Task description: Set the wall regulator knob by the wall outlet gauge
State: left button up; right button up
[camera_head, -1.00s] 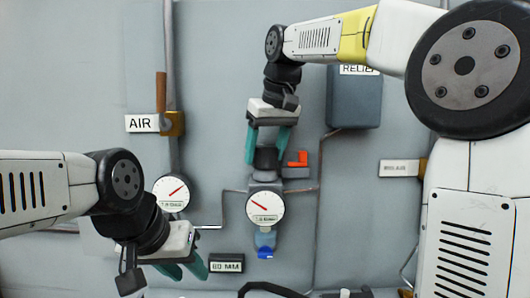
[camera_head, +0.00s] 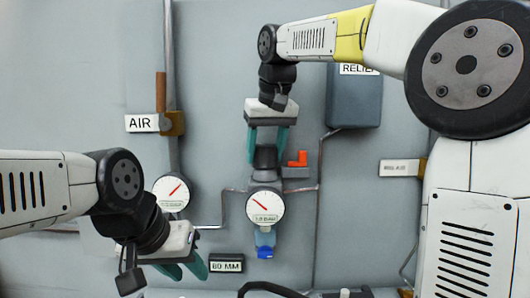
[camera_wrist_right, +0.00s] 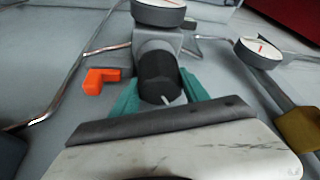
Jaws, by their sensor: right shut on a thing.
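The black regulator knob (camera_head: 265,158) stands upright on the wall regulator; in the right wrist view it shows a white mark (camera_wrist_right: 167,99). My right gripper (camera_head: 267,146) comes from above, its teal fingers shut on the knob's two sides, also in the right wrist view (camera_wrist_right: 160,100). Just below the knob is the round white outlet gauge (camera_head: 265,206); its red needle points to the upper left. The gauge's face is turned away in the wrist view. My left gripper (camera_head: 186,271) is open and empty at lower left, its teal fingers apart.
An orange lever (camera_head: 298,159) sits close to the right of the knob. A second gauge (camera_head: 171,192) is at left, above my left gripper. A blue-tipped bowl (camera_head: 265,243) hangs under the outlet gauge. A grey relief box (camera_head: 354,98) and pipes are at right.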

aim_at(258, 147)
jog(key=m+h, duration=0.2)
jog(key=m, duration=0.3)
jog(key=m+h, duration=0.2)
jog(key=m, duration=0.3)
jog(key=shift+d, duration=0.1)
jog(key=shift+m+g, duration=0.3)
dwell(0.3)
jog(key=o, duration=1.1)
jog(key=v, duration=0.8)
